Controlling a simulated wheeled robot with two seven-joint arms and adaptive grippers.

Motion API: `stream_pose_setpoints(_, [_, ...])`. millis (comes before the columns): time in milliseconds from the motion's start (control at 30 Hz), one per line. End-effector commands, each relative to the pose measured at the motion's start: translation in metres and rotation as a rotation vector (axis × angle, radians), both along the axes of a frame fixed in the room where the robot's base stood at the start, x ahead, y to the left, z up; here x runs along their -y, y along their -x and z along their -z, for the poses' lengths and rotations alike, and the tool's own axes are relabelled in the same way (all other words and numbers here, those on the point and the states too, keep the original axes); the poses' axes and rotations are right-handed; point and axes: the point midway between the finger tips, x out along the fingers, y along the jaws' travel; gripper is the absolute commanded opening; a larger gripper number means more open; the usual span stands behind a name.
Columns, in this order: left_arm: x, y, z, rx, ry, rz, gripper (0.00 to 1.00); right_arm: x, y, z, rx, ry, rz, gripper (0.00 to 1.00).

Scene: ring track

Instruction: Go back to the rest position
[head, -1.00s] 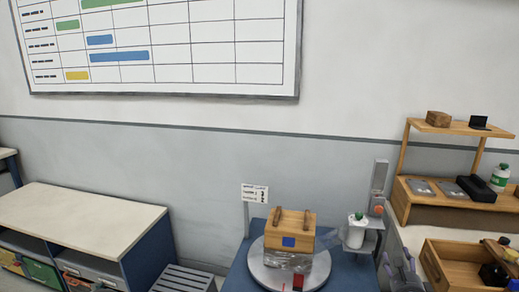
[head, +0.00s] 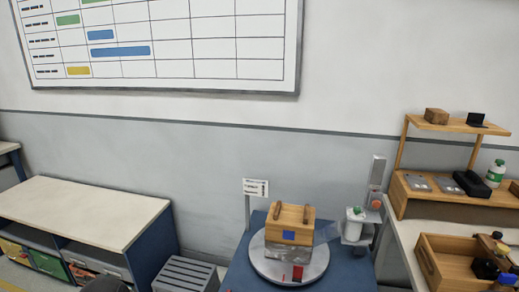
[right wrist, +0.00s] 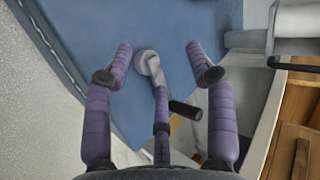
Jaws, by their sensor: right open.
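My right gripper (right wrist: 158,58) shows in the right wrist view with its purple fingers spread and nothing between them. It is above or beside a blue surface (right wrist: 90,35), with a grey rounded fitting (right wrist: 149,66) visible beyond the fingers. I cannot make out this gripper in the head view. A dark rounded shape shows at the bottom left edge of the head view, but no left fingers show. A wooden box with two handles (head: 290,218) sits on a round grey turntable (head: 262,268) on the blue table (head: 236,278).
A white bottle (head: 355,222) stands on a fixture to the right. A wooden shelf (head: 415,195), an open wooden crate (head: 430,262) and a white-topped cabinet (head: 80,208) flank the table. A grey slatted bin (head: 187,273) stands left.

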Motion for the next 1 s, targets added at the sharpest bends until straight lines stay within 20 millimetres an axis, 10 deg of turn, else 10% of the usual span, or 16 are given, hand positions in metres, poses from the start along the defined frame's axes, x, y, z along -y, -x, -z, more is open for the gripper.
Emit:
stream_pose_setpoints(300, [0.0, 0.0, -0.027, 0.0, 0.0, 0.0, 0.4, -0.11, 0.131, 0.094, -0.374, 0.238, -0.626, 0.56])
stream_pose_setpoints(600, [0.0, 0.0, -0.041, 0.0, 0.0, 0.0, 0.4, -0.164, 0.244, 0.121, -0.517, 0.315, -1.135, 0.56])
stream_pose_setpoints(1000, [0.0, 0.0, -0.041, 0.0, 0.0, 0.0, 0.4, -0.171, 0.263, 0.123, -0.528, 0.322, -1.224, 0.56])
